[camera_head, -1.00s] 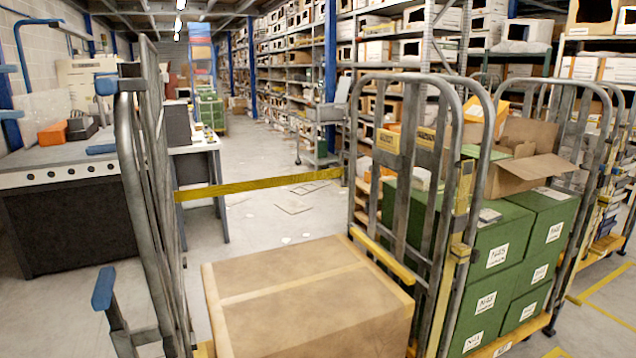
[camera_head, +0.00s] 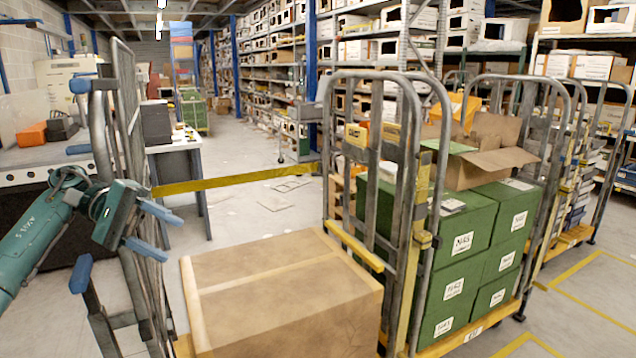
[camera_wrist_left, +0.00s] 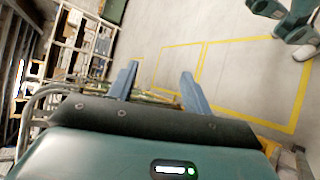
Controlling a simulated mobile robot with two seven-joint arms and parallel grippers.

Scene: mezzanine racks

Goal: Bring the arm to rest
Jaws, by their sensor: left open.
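My left arm (camera_head: 45,228) comes in from the left edge in the head view. Its gripper (camera_head: 170,238) is open and empty, with two blue-grey fingers apart and pointing right. It appears in front of the left frame of the roll cage, left of the large cardboard box (camera_head: 285,290). In the left wrist view, the fingers of the left gripper (camera_wrist_left: 158,82) are spread with nothing between them. Whether the arm touches the cage frame I cannot tell. My right gripper does not show in the head view.
The roll cage has a left metal frame (camera_head: 128,120), a right frame (camera_head: 400,130) and a yellow strap (camera_head: 235,180). A second cage holds green boxes (camera_head: 462,246) and an open carton (camera_head: 480,155). A workbench (camera_head: 30,165) stands at left. The aisle floor (camera_head: 250,150) is mostly clear.

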